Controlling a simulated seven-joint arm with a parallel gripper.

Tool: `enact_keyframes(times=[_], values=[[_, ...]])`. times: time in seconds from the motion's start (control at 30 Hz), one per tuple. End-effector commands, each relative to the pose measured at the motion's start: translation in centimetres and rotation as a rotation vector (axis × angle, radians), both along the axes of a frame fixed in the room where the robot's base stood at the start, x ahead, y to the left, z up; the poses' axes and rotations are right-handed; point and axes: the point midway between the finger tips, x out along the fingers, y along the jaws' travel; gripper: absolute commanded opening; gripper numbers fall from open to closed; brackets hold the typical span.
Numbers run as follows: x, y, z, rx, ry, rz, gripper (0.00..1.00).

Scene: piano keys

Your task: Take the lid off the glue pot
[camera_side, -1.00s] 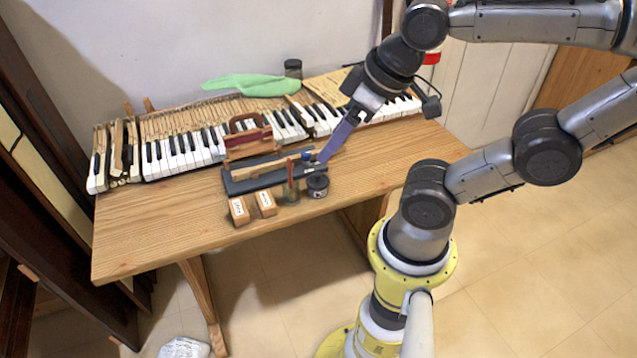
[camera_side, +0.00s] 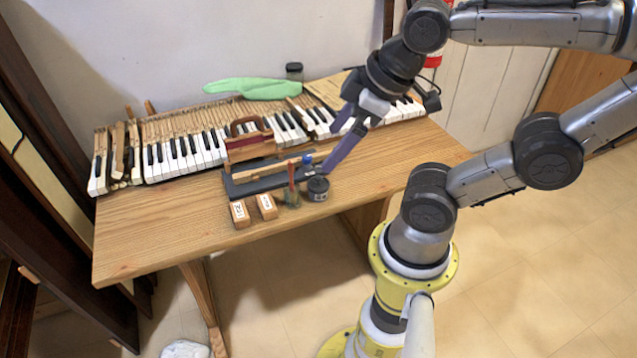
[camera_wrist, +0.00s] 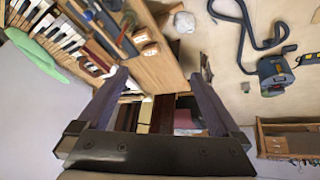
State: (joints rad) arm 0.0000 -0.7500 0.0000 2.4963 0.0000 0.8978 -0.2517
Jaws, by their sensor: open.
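The small dark round pot with a pale label (camera_side: 318,190), which looks like the glue pot, stands upright near the front edge of the wooden table. Its top is dark; the lid seems to be on, but it is too small to be sure. My gripper (camera_side: 329,150) is open and empty in the side view, its purple fingers spread above and behind the pot. The lower fingertip looks close to the pot, but I cannot tell the gap. In the wrist view my gripper (camera_wrist: 157,76) is also open with nothing between the fingers. I cannot pick out the pot there.
Two small labelled wooden blocks (camera_side: 239,213) and a jar with brushes (camera_side: 292,195) stand left of the pot. A dark tray (camera_side: 255,185) and a wooden carrier (camera_side: 248,143) lie behind. Piano keys (camera_side: 185,150) and a green cloth (camera_side: 258,87) fill the back. The table's right front is clear.

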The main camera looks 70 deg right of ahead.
Motion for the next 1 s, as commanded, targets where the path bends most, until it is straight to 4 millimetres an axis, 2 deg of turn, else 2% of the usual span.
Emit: enact_keyframes(times=[0.27,0.57,0.73,0.83,0.9,1.0], values=[[2.3,-0.5,1.2,-0.297,0.009,0.527,1.00],[6.4,-3.2,0.1,-0.545,0.135,1.055,1.00],[8.9,-6.4,-2.1,-0.604,0.233,1.345,1.00],[10.1,-9.1,-4.6,-0.580,0.295,1.495,1.00],[10.6,-11.2,-6.5,-0.535,0.329,1.546,1.00],[10.3,-13.3,-8.8,-0.451,0.368,1.520,1.00]])
